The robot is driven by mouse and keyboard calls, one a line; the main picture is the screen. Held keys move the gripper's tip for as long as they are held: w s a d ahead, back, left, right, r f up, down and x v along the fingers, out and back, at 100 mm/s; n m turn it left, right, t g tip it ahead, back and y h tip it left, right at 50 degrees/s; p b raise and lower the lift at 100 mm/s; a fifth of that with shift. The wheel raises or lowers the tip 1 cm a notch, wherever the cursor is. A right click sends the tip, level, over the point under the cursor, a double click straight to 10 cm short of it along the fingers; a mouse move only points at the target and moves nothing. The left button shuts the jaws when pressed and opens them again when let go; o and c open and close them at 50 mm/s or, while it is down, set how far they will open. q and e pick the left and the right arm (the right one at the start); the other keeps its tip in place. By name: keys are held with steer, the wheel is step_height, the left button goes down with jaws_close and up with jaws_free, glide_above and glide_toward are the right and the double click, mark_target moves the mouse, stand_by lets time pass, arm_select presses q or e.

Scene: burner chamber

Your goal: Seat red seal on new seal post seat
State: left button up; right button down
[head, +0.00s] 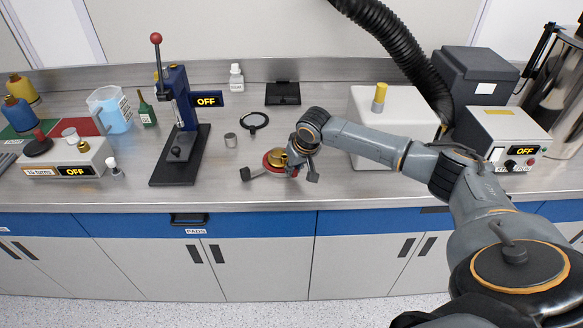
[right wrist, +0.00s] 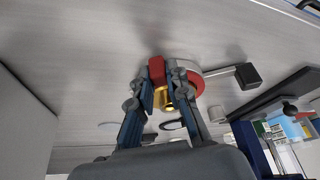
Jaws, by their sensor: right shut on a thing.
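My right gripper (head: 292,163) is low over the counter at a small round fixture with a red rim (head: 268,163) and a gold centre (head: 277,156). In the right wrist view the gripper (right wrist: 163,80) is shut on a small red piece, which looks like the red seal (right wrist: 157,71). The gold part (right wrist: 168,104) shows just below it, and the fixture's red round body (right wrist: 196,79) shows behind one finger. The fingers hide whether the seal touches the post seat. My left gripper is not in view.
The counter's front strip is clear.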

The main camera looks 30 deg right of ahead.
steer(key=shift+r+b, duration=0.3)
steer(key=shift+r, duration=0.2)
steer(key=s+a+r+b, duration=0.3)
steer(key=s+a+r, duration=0.5)
steer(key=a+r, duration=0.3)
steer(key=shift+a+r+b, duration=0.3)
steer(key=shift+r+b, duration=0.05)
steer(key=shift+r, duration=0.15)
steer(key=c, duration=1.9)
jaws_free()
jaws_close()
